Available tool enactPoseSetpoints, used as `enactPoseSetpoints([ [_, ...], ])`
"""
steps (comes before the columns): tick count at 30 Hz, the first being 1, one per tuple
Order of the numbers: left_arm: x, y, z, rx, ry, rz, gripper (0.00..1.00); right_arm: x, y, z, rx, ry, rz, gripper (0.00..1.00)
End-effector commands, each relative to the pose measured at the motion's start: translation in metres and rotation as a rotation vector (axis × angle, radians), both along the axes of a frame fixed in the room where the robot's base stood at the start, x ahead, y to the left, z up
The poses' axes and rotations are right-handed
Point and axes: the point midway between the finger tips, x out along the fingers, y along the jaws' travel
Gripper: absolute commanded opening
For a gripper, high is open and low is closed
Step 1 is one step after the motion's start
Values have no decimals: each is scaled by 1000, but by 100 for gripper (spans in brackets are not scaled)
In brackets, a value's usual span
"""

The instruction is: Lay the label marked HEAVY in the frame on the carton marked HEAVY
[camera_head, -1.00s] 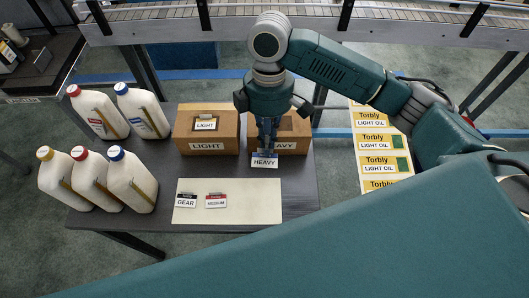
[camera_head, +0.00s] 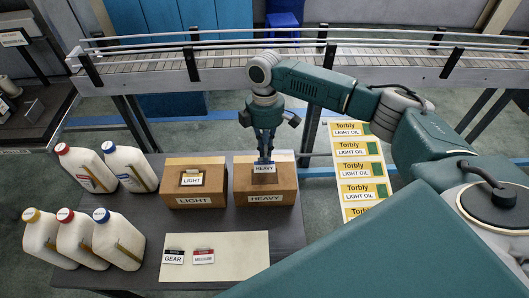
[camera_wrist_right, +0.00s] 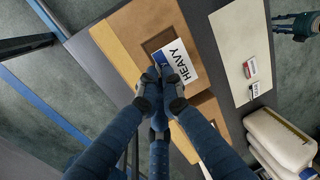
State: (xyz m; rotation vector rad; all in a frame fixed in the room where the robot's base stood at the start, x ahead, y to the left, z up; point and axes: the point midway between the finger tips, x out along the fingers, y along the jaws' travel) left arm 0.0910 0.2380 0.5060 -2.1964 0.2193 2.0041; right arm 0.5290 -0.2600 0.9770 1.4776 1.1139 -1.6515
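The carton marked HEAVY (camera_head: 241,190) stands on the dark table, with its printed label on the front. My right gripper (camera_head: 264,160) points down over its top and is shut on the small HEAVY label (camera_head: 264,169). In the right wrist view the label (camera_wrist_right: 181,58) is white and blue, pinched at one edge between my right fingertips (camera_wrist_right: 163,77). It lies over the recessed frame (camera_wrist_right: 152,44) on the carton top and looks turned against it; whether it touches is unclear. My left gripper (camera_wrist_right: 296,24) shows only at that view's upper right edge, its fingers unclear.
The LIGHT carton (camera_head: 178,201), with its LIGHT label (camera_head: 192,178) on top, stands close on the left. GEAR (camera_head: 173,257) and MEDIUM (camera_head: 203,256) labels lie on a pale mat (camera_head: 240,257). Several white bottles (camera_head: 130,167) stand left. A conveyor (camera_head: 230,64) runs behind.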

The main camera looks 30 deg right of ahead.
Motion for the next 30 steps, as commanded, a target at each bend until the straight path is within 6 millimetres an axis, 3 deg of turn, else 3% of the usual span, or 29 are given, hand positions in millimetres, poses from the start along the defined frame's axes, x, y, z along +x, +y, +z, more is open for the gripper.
enactPoseSetpoints([
  [14, 1, -2, -43, -2, -1, 3, 40, 0, 0, -39, 0, -1, 0, 0],
  [30, 0, -4, -41, -5, 0, 4, 40, 0, 0, -52, 1, 0, 0, 0],
])
